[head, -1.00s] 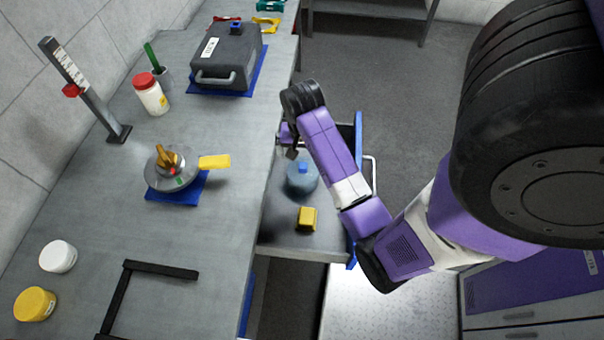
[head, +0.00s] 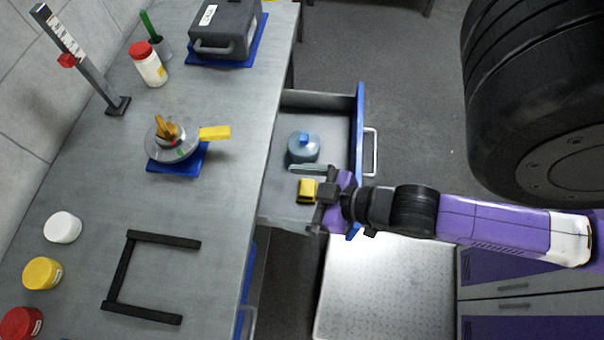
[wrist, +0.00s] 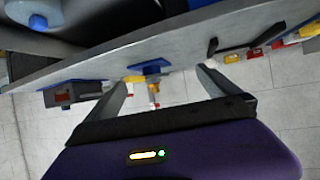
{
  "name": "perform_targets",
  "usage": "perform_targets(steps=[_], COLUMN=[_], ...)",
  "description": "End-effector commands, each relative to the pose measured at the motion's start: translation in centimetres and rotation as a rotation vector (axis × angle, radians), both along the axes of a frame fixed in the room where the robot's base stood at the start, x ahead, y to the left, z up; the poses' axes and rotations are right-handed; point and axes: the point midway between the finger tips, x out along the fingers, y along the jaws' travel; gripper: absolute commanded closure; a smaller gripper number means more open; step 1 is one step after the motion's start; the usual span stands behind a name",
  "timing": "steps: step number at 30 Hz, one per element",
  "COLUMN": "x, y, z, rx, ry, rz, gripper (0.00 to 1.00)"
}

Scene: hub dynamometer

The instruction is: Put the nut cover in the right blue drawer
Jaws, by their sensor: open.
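The right blue drawer (head: 361,110) is pulled open beside the bench. In it stands a grey-blue rounded piece with a blue knob (head: 303,149), and a yellow block (head: 307,190) lies nearer. I cannot tell for sure which piece is the nut cover; the knobbed piece may be it. My gripper (head: 283,196) is over the near part of the drawer, pointing left at the bench, its fingers apart on either side of the yellow block as seen from above. In the wrist view the gap between my fingers (wrist: 165,78) is empty, and the knobbed piece (wrist: 38,22) is at top left.
The bench (head: 200,215) edges the drawer on the left. On it are a round device with a yellow handle (head: 172,138), a dark case (head: 225,30), a black frame (head: 120,275), several lidded jars and an upright gauge (head: 80,60). A large black wheel (head: 535,100) is at right.

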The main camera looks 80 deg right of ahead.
Motion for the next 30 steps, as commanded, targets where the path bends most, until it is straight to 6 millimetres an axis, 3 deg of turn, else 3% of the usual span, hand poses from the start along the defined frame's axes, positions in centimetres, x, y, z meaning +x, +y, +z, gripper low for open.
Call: perform_targets(steps=[1,3,9,30], x=[-1.1,-2.0,-3.3,-3.5], y=[1.8,3.7,6.3,6.5], z=[1.7,4.0,8.3,8.9], rx=[0.004,0.007,0.014,0.013], ry=[-0.037,-0.096,-0.201,-0.216], rz=[0.043,0.085,0.135,0.140], gripper=[0.00,0.00,0.00,0.00])
